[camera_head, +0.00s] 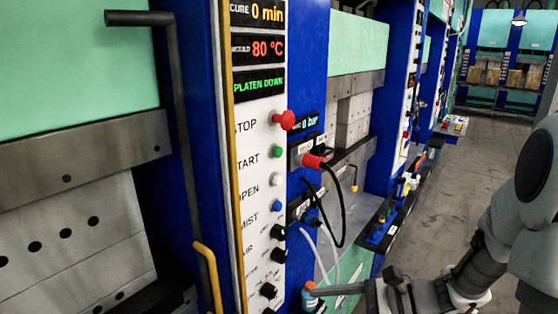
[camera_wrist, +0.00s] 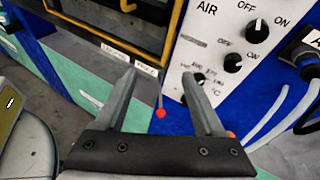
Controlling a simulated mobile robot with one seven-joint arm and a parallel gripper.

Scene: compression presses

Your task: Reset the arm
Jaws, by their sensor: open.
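My gripper (camera_wrist: 160,76) is open, with its two grey fingers spread apart in the wrist view. Nothing is held between them. Behind the gap, a thin lever with a red ball end (camera_wrist: 160,113) hangs by the press, apart from the fingers. In the head view my arm reaches in from the lower right. My gripper (camera_head: 335,290) points left at the bottom edge, low in front of the press. Its fingertips are small there and hard to make out.
The white control panel (camera_head: 262,160) has coloured buttons and black knobs; its display reads 80 °C and PLATEN DOWN. A yellow handle (camera_head: 209,270) sticks out at left. Hoses (camera_head: 335,215) hang right of the panel. A blue bottle (camera_head: 308,298) is near my fingertips. Open floor (camera_head: 440,190) lies right.

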